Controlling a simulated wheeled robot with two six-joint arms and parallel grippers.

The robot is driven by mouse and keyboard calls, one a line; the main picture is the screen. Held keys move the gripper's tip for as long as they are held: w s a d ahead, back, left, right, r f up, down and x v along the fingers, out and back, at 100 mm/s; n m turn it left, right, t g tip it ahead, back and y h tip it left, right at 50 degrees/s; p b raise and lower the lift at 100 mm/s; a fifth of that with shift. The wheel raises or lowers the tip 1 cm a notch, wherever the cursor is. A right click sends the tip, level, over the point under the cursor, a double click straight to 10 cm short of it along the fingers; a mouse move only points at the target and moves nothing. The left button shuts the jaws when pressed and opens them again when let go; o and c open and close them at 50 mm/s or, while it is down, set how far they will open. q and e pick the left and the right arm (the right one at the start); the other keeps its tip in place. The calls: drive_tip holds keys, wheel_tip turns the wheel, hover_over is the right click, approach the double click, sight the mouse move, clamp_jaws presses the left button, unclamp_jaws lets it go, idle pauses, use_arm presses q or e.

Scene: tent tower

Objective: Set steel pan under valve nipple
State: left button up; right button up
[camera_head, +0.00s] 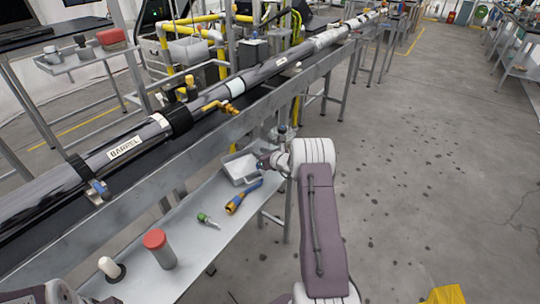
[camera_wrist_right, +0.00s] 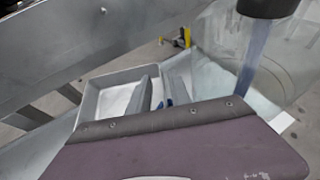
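The steel pan (camera_head: 241,169) is a shallow grey rectangular tray on the low shelf under the rail. It also shows in the right wrist view (camera_wrist_right: 92,104). My right gripper (camera_head: 265,162) is at the pan's right side. In the wrist view its two fingers (camera_wrist_right: 163,90) stand apart, one over the pan's inside and one beyond its right wall; contact is unclear. A brass valve (camera_head: 222,106) sticks out from the long barrel pipe (camera_head: 125,148) above the shelf. A silver-and-blue valve (camera_head: 97,190) sits further left on it. My left gripper is out of view.
The shelf (camera_head: 200,247) also holds a blue-and-yellow tool (camera_head: 243,197), a small green-tipped item (camera_head: 207,220), a red-topped cylinder (camera_head: 159,248) and a white peg (camera_head: 110,267). The steel rail (camera_head: 200,150) runs above the shelf's back. The floor (camera_head: 420,170) at right is open.

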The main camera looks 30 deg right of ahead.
drive_tip(key=v, duration=1.1)
drive_tip(key=shift+p, duration=0.3)
drive_tip(key=shift+s+f, duration=0.1)
drive_tip(key=shift+f, duration=0.05)
